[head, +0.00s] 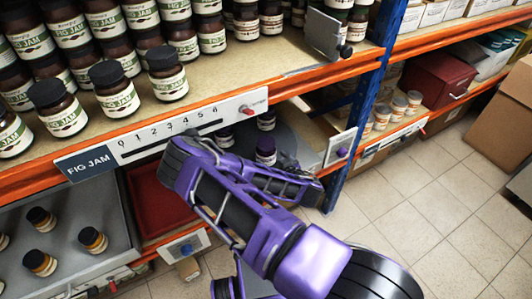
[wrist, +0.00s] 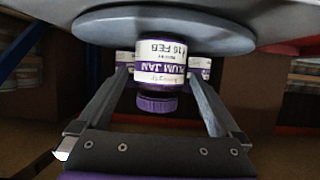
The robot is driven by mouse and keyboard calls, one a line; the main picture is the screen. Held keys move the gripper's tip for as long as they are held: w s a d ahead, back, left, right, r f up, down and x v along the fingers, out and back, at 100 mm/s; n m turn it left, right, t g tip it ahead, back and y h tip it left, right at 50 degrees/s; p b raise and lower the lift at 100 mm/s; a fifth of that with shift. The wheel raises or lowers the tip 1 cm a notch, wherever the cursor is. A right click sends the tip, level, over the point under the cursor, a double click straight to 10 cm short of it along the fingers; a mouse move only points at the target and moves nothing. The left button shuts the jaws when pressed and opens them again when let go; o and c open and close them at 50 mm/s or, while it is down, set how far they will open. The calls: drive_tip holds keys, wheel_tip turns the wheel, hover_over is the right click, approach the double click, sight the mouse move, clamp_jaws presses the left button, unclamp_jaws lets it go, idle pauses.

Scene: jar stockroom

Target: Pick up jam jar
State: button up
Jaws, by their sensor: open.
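A plum jam jar (wrist: 160,70) with a purple lid and a white and purple label fills the middle of the wrist view, where it appears upside down. It stands on a round grey disc (wrist: 165,22). My gripper (wrist: 160,78) is open, with one finger on each side of the jar. I cannot tell whether the fingers touch it. In the head view, a purple-lidded jar (head: 266,151) stands on the lower shelf beside my purple arm, with other similar jars (head: 266,120) behind it.
Fig jam jars (head: 117,92) crowd the upper shelf, whose orange edge (head: 215,110) overhangs the lower level. A blue upright (head: 362,100) stands right of the disc. A grey tray (head: 75,215) with small dark-lidded jars lies lower left.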

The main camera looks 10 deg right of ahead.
sight(266, 154)
drive_tip(key=shift+b+x, duration=0.65)
drive_tip(key=shift+x, duration=2.35)
clamp_jaws()
